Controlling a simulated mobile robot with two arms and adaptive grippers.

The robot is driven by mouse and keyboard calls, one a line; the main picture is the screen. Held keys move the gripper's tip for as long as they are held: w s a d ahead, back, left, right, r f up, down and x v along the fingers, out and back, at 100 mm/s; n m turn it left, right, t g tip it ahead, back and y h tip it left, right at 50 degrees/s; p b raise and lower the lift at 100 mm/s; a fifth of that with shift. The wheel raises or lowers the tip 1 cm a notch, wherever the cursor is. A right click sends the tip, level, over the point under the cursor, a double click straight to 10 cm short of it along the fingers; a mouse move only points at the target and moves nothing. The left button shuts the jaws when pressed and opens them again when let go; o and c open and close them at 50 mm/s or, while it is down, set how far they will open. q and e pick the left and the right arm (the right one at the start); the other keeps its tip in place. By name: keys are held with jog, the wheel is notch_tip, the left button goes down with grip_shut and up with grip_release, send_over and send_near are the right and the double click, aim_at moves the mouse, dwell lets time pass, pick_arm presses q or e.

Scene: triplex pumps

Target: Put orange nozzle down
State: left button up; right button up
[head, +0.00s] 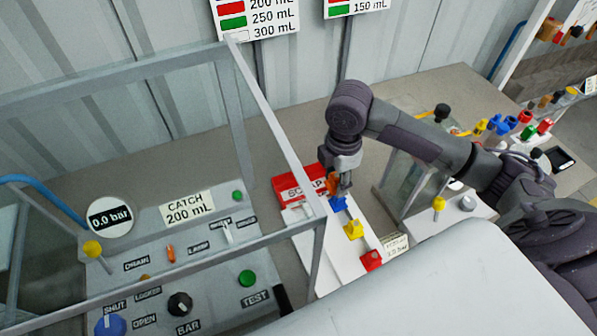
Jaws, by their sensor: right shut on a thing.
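My right gripper (343,184) reaches down over the white strip and is shut on the orange nozzle (333,184). The nozzle is partly hidden by the gripper. It is just above or beside a blue piece (338,203) at the far end of the white strip (328,258); I cannot tell whether they touch. A yellow piece (354,230) and a red piece (371,260) sit further along the strip. A red box marked SCRAP (298,187) stands just left of the gripper. My left gripper is not in view.
A grey framed enclosure (270,115) stands over the control panel (205,262) at left. A clear-walled box (405,185) is right of the strip. Several coloured nozzles (510,122) stand at the far right. A pale rounded surface (440,290) fills the lower front.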

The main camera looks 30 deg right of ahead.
jog(key=w+f, duration=0.2)
jog(key=w, duration=0.1)
jog(key=w+a+f+p, duration=0.1)
jog(key=w, duration=0.2)
jog(key=w+a+f, duration=0.1)
jog(key=w+f, duration=0.1)
jog(key=w, duration=0.1)
jog(key=shift+w+a+f+p, duration=0.15)
jog(key=shift+f+p, duration=0.15)
jog(key=shift+p, duration=0.1)
jog(key=shift+w+f, duration=0.35)
jog(key=shift+f, duration=0.35)
notch_tip(320, 180, down, 2)
jog(key=shift+f+p, duration=0.2)
jog(key=shift+p, duration=0.45)
jog(key=shift+f, duration=0.35)
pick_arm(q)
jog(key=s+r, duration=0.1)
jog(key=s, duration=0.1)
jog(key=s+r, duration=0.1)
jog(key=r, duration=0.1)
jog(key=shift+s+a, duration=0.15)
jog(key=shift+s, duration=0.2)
pick_arm(e)
jog(key=shift+f, duration=0.1)
jog(key=shift+f, duration=0.1)
